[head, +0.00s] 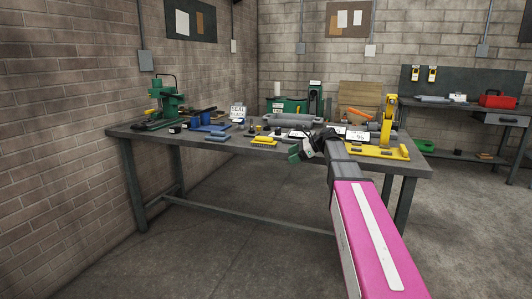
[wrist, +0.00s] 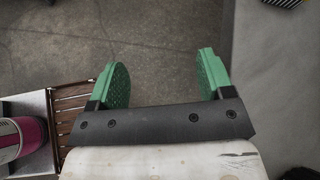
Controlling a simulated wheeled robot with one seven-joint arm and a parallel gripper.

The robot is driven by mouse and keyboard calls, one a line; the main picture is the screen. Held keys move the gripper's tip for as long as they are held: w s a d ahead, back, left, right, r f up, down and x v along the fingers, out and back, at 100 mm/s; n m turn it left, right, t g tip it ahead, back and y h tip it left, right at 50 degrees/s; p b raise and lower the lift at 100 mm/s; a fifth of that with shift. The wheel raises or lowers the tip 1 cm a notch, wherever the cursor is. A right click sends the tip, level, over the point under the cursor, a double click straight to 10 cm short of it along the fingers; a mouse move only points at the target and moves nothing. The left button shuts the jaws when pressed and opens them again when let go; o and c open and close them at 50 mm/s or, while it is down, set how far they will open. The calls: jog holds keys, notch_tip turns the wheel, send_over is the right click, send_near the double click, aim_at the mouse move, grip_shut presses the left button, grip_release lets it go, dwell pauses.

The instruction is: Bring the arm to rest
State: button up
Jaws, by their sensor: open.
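My arm, pink with a white stripe, reaches from the lower right of the head view toward the front edge of the workbench. My gripper (head: 296,154) is at the bench's front edge, small in the head view. In the wrist view my gripper (wrist: 160,80) shows its two green pads wide apart, with nothing between them. Grey concrete floor (wrist: 150,35) lies beyond the pads.
The workbench (head: 150,137) carries a green press (head: 168,100), a blue tool (head: 207,119), a yellow block (head: 264,141) and a yellow stand (head: 388,130). A second bench with a red toolbox (head: 497,99) stands at right. The floor (head: 230,230) before the workbench is clear.

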jog(key=s+d+f+n+g+h, duration=0.1)
jog(key=s+d+f+n+h, duration=0.2)
jog(key=s+f+n, duration=0.6)
jog(key=s+d+f+n+g+h, duration=0.1)
jog(key=s+d+f+n+h, duration=0.3)
jog(key=s+f, duration=1.5)
jog(key=shift+s+f+n+h, duration=0.3)
jog(key=shift+f+n+h, duration=2)
jog(key=shift+f+n, duration=0.2)
